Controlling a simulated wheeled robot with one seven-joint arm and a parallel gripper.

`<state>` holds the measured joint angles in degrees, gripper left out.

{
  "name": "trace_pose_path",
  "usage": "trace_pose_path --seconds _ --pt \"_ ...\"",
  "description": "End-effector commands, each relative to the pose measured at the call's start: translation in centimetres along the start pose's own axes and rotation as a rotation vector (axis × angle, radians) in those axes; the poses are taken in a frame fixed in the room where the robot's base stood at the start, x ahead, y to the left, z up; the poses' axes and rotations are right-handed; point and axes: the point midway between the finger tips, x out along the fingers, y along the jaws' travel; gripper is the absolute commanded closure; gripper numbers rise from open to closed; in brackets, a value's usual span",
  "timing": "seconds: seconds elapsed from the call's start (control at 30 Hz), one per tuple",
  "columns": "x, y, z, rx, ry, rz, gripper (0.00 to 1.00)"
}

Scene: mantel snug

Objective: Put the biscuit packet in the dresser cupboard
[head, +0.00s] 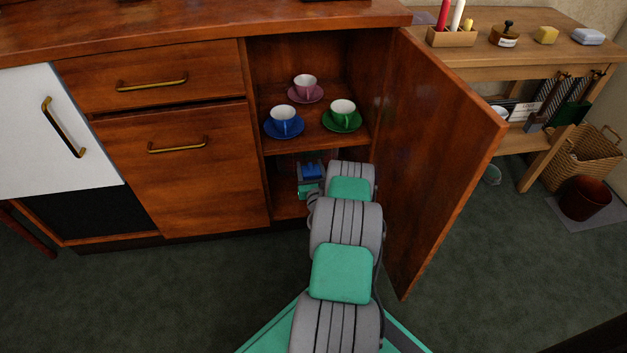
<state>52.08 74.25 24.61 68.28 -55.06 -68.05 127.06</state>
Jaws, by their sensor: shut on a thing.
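The dresser cupboard (262,80) stands open, its door (435,150) swung out to the right. My arm reaches into its lower compartment, below the shelf with the cups. My gripper (311,178) is inside that compartment, small and partly hidden by my own wrist. A small blue thing at the gripper, which looks like the biscuit packet (313,170), shows between its fingers. The gripper appears shut on it. I cannot tell whether the packet touches the compartment floor.
The shelf above holds a blue cup and saucer (284,122), a pink one (305,88) and a green one (342,115). The open door stands close to the right of my arm. A side table (480,48), a wicker basket (580,160) and a dark red bin (585,200) are further right.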

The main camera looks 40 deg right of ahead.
Motion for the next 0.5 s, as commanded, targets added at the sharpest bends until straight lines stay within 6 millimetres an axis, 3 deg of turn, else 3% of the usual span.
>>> trace_pose_path --seconds 0.03,0.3,0.4,0.5 --pt "0.7 -0.5 -1.2 -0.001 -0.005 -0.001 0.89" --pt "2.3 -2.0 -3.4 -0.002 -0.005 -0.004 0.89" --pt "2.2 -1.9 -5.8 0.000 -0.002 -0.004 0.89" --pt "2.2 -1.9 -6.2 -0.001 -0.005 -0.004 0.89"
